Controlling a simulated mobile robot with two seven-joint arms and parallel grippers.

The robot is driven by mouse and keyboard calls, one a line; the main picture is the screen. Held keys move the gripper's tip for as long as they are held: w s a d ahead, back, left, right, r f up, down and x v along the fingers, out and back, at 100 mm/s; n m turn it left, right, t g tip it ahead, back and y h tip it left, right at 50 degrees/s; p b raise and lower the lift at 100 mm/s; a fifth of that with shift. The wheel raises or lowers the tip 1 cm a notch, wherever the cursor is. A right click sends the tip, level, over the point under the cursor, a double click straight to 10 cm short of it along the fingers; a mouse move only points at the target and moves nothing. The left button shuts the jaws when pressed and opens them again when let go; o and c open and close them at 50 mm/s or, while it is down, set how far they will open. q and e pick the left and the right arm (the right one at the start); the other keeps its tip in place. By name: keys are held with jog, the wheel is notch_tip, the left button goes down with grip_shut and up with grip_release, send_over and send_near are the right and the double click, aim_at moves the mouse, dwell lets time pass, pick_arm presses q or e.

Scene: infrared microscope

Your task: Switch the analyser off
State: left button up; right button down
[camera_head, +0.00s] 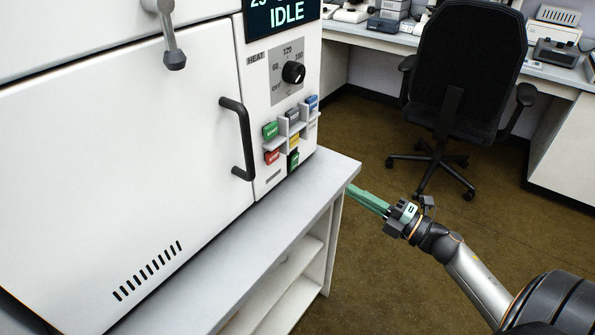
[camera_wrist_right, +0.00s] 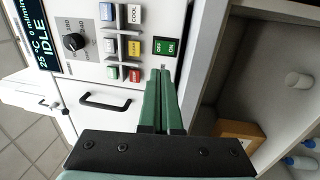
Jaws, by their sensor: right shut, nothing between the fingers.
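The analyser (camera_head: 110,150) is a large white cabinet at the left, with a display reading IDLE (camera_head: 284,15). Its front panel carries a green OFF/ON switch (camera_wrist_right: 166,47) in a dark frame, low on the panel; it also shows in the head view (camera_head: 293,160). My right gripper (camera_head: 354,191) has long green fingers, shut and empty, at the right of the bench corner. In the right wrist view the fingertips (camera_wrist_right: 160,72) point at the panel just below the switch; I cannot tell the exact gap. My left gripper is not in view.
Several coloured buttons (camera_head: 270,131) and a black HEAT knob (camera_head: 293,73) sit near the switch. A black door handle (camera_head: 240,140) sticks out at their left. The bench top (camera_head: 325,172) is bare in front. An office chair (camera_head: 460,75) stands behind.

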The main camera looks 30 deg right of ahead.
aim_at(297, 156)
jog(key=x, duration=1.3)
jog(key=shift+w+a+r, duration=0.15)
jog(key=shift+w, duration=0.2)
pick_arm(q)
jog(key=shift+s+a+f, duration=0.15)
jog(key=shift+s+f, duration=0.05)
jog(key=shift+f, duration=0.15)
pick_arm(e)
jog(key=p, duration=0.2)
jog(key=r+g+p, duration=0.1)
jog(key=p, duration=0.2)
jog(key=shift+w+a+r+h, duration=0.1)
jog(key=shift+w+r+h, duration=0.25)
jog(key=shift+h, duration=0.05)
jog(key=shift+f+b, duration=0.4)
jog(key=shift+b, duration=0.1)
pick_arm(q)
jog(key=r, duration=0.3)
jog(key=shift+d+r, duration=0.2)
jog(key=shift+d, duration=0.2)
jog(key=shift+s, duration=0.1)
